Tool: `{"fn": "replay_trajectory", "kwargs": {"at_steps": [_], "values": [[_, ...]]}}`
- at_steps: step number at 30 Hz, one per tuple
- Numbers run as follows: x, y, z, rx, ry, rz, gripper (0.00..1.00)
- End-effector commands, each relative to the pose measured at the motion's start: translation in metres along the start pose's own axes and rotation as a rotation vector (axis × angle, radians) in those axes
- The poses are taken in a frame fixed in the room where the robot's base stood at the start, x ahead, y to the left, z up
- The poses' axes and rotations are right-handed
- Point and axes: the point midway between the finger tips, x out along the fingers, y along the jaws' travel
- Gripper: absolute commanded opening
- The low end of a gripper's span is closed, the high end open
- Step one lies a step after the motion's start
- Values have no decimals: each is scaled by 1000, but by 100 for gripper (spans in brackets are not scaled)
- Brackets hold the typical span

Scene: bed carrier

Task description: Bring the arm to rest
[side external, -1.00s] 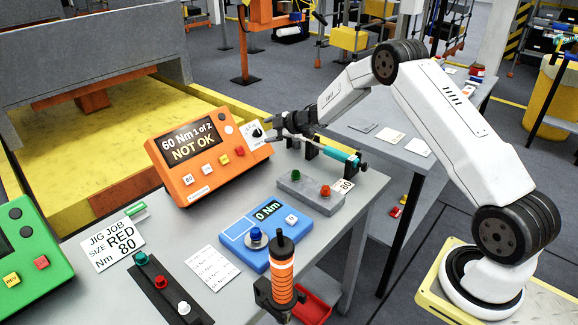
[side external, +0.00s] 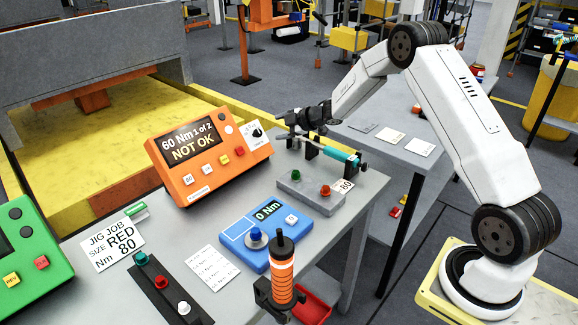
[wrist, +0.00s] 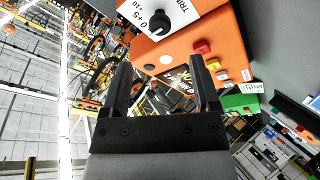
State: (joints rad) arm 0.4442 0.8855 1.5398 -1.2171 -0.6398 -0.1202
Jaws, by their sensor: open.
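My gripper (side external: 284,117) is open and empty in the side external view. It hangs above the back of the grey table, just right of the orange controller's dial and near the teal-handled tool. In the wrist view my gripper (wrist: 160,75) shows two dark fingers spread apart with nothing between them. The orange controller (side external: 207,165) stands upright on the table and reads "60 Nm 1 of 2 NOT OK". Its black trim knob (wrist: 159,20) shows beyond the fingers in the wrist view.
The teal-handled tool (side external: 340,155) lies on black supports. A grey block (side external: 305,192) with a red and a green knob, a blue tester (side external: 258,232) reading "0 Nm" and an orange-handled tool (side external: 281,275) stand nearer. A green box (side external: 25,245) is at left. Air above the table is free.

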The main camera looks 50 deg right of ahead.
Motion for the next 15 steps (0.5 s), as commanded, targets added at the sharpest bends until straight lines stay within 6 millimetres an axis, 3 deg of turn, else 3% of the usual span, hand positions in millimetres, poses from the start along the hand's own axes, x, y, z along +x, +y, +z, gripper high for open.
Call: {"fn": "replay_trajectory", "kwargs": {"at_steps": [8,15], "values": [[-12,-3,-23,97,-79,20,79],[-45,-26,-55,296,-239,29,79]]}}
